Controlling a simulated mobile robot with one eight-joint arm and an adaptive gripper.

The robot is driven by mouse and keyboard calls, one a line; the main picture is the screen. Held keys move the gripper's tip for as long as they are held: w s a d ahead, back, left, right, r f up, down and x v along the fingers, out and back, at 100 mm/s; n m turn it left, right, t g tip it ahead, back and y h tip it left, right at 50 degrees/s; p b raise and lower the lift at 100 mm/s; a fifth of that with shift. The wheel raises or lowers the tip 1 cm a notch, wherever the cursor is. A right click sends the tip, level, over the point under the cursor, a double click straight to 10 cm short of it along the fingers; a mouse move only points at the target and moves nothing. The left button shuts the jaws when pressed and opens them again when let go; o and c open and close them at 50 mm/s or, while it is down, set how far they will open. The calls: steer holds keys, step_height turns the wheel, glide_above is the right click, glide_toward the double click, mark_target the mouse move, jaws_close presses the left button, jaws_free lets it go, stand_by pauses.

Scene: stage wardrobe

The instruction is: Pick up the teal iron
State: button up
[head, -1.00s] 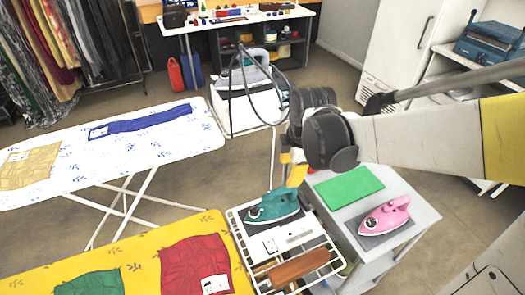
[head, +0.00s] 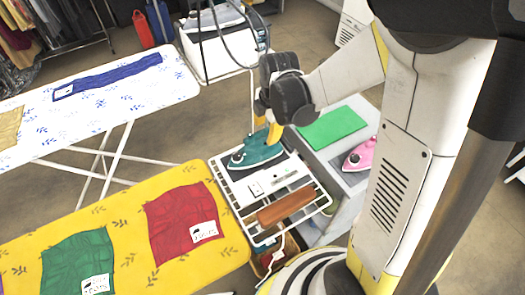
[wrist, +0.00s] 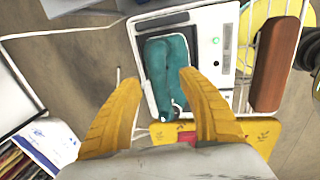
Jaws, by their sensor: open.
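The teal iron (head: 257,152) rests on the white wire rack (head: 226,191) at the end of the yellow ironing board. It also shows in the wrist view (wrist: 166,72), ahead of and between my yellow fingers. My gripper (head: 272,134) is just above the iron's far right side in the head view, where the arm hides part of it. In the wrist view my gripper (wrist: 155,85) has its two fingers well apart with nothing held between them. I cannot tell how large the height gap to the iron is.
On the rack beside the iron are a white panel (head: 274,181) and a brown wooden piece (head: 285,206). A grey cart (head: 347,182) to the right holds a green mat (head: 333,128) and a pink iron (head: 361,154). The yellow board (head: 128,215) carries red and green cloths.

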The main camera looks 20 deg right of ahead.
steer(key=shift+w+f, duration=0.2)
steer(key=shift+f, duration=0.55)
steer(key=shift+r, duration=0.1)
jaws_close()
steer(key=shift+r, duration=0.1)
